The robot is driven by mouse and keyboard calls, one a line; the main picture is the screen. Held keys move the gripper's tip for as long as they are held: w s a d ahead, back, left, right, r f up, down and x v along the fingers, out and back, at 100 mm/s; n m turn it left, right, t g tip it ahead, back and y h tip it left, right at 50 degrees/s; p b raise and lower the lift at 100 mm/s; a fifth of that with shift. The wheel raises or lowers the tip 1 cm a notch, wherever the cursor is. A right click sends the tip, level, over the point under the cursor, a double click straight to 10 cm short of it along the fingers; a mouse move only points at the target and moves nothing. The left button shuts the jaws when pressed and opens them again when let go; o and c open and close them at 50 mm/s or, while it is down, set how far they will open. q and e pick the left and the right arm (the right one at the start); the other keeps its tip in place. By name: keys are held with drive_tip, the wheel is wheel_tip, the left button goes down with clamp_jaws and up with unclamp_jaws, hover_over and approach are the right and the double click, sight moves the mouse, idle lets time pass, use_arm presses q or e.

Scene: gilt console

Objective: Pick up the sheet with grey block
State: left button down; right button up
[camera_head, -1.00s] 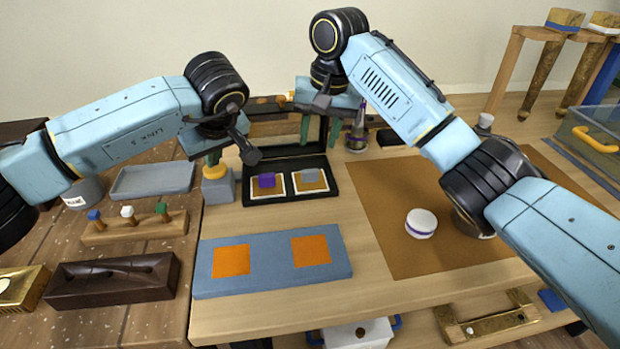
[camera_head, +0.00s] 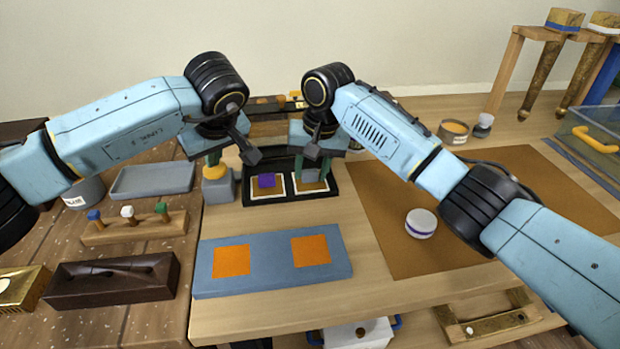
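The sheet with the grey block (camera_head: 322,187) lies in the right half of a black tray (camera_head: 290,201); it has a brown face and white border. My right gripper (camera_head: 311,172) is right above it, pointing down, with its fingers apart. The gripper hides most of the grey block, and I cannot tell whether the fingers touch the sheet. A similar sheet with a purple block (camera_head: 266,181) lies in the left half. My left gripper (camera_head: 213,158) hangs left of the tray, above a grey block with a yellow top (camera_head: 217,187); its finger gap is unclear.
A blue-grey board with two orange squares (camera_head: 272,276) lies in front of the tray. A white round container (camera_head: 421,224) stands on the brown mat (camera_head: 400,250) at right. A peg rack (camera_head: 130,226) and dark box (camera_head: 115,281) are at left.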

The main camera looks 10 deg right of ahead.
sight(311, 172)
use_arm(q)
drive_tip(key=shift+f, duration=0.1)
use_arm(e)
drive_tip(key=c, duration=0.5)
drive_tip(key=shift+r, duration=0.1)
drive_tip(key=shift+r, duration=0.4)
drive_tip(key=shift+c, duration=0.9)
wheel_tip(311, 172, up, 8)
drive_tip(key=shift+f, duration=0.15)
drive_tip(key=s, duration=0.4)
drive_tip(key=s+a+r, duration=0.1)
drive_tip(key=s, duration=0.3)
drive_tip(key=s+a, duration=0.1)
drive_tip(key=s, duration=0.4)
drive_tip(key=shift+r, duration=0.15)
